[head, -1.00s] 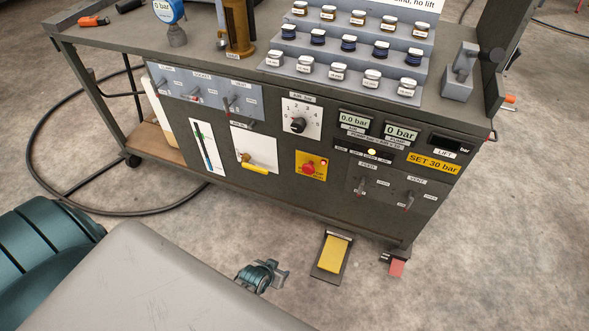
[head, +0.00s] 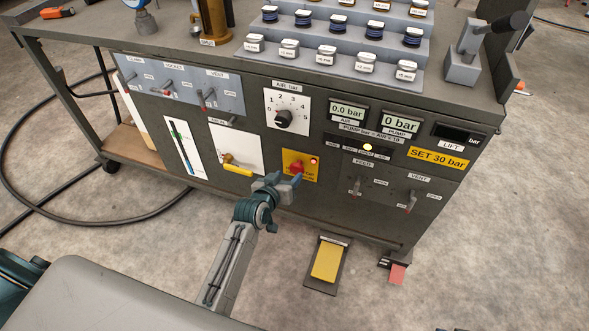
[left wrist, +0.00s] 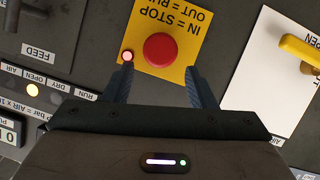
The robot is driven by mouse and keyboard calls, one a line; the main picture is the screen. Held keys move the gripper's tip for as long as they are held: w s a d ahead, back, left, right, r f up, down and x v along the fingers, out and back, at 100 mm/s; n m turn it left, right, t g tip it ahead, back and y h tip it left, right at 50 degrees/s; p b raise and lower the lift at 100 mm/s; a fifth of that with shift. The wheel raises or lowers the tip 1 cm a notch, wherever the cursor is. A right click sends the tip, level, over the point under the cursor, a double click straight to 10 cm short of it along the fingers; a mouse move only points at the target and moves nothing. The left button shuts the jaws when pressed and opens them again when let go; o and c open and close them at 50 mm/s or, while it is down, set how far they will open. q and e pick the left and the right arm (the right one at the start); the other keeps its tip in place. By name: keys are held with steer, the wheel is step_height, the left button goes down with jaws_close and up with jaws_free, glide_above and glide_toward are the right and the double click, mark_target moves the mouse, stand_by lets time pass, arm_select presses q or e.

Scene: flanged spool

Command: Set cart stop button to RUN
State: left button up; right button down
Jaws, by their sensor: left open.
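The red stop button (head: 297,167) is a round mushroom head on a yellow plate (head: 289,156) on the cart's front panel. In the left wrist view the button (left wrist: 161,50) faces me, and the yellow plate reads "IN = STOP, OUT = RUN" upside down. A small red lamp (left wrist: 127,56) glows beside it. I cannot tell how far the button stands out. My left gripper (head: 284,181) is open just in front of the plate. In the left wrist view its fingers (left wrist: 161,78) point at the plate, spread wider than the button, with nothing between them.
A yellow-handled valve (head: 238,168) on a white plate is left of the button. FEED and VENT levers (head: 410,201) are to the right. A yellow pedal (head: 326,262) and a red pedal (head: 397,274) lie on the floor below.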

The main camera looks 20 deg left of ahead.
mark_target(295, 171)
arm_select(q)
steer(key=b+x, duration=0.1)
steer(key=x, duration=0.6)
arm_select(e)
steer(key=shift+w+a+f+t, duration=0.35)
steer(key=shift+a+f+t, duration=0.1)
steer(key=shift+t, duration=0.15)
arm_select(q)
steer(key=c, duration=1.1)
steer(key=shift+s+r+p, duration=0.1)
steer(key=shift+s+p, duration=0.6)
steer(key=shift+p, duration=0.1)
steer(key=shift+s, duration=0.15)
steer(key=shift+f, duration=0.25)
arm_select(e)
steer(key=shift+s+d+r+g, duration=0.45)
steer(key=shift+d+r+g, duration=0.15)
steer(key=shift+g, duration=0.2)
